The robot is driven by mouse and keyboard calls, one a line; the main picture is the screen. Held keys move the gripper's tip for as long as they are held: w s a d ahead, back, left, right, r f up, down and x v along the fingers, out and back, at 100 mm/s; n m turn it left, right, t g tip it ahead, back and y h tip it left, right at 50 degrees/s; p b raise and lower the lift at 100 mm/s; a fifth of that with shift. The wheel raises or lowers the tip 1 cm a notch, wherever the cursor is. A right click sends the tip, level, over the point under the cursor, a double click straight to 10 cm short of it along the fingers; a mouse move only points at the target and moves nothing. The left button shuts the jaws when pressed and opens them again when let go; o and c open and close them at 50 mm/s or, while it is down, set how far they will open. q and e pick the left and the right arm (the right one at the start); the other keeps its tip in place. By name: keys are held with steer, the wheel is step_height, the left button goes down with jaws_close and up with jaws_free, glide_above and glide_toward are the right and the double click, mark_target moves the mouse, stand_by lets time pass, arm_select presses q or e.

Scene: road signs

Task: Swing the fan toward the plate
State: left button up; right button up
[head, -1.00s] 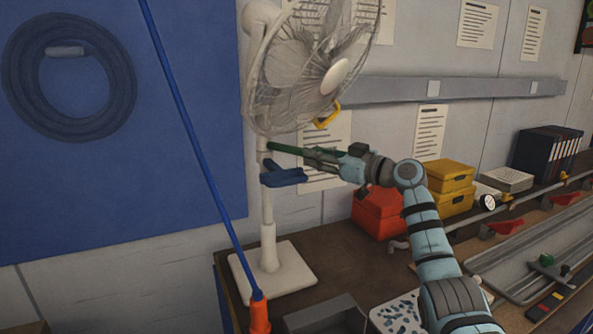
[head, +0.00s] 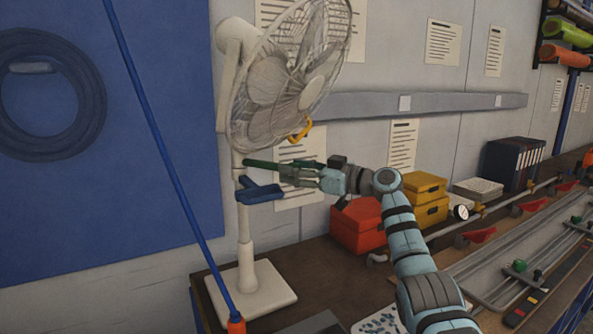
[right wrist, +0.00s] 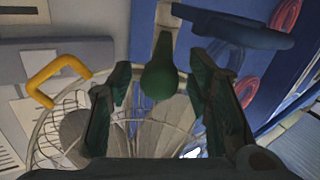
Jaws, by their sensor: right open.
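The white pedestal fan (head: 285,85) stands on its square base (head: 250,290) at the left end of the bench, its caged head facing right. A yellow handle (head: 301,131) sits low on the cage; it also shows in the right wrist view (right wrist: 58,78). A green knob (right wrist: 160,80) joins the pole near a blue bracket (head: 260,193). My right gripper (head: 288,173) is open beside the pole, with the knob between its fingers in the right wrist view; contact is unclear. I cannot identify the plate with certainty. My left gripper is out of view.
A red box (head: 357,228) and yellow boxes (head: 428,200) stand right of the fan behind my arm. A white tray with blue bits (head: 378,323) lies at the bench front. A slanted blue pole (head: 172,165) crosses in front at left.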

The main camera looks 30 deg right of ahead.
steer(key=v, duration=1.2)
steer(key=shift+w, duration=0.1)
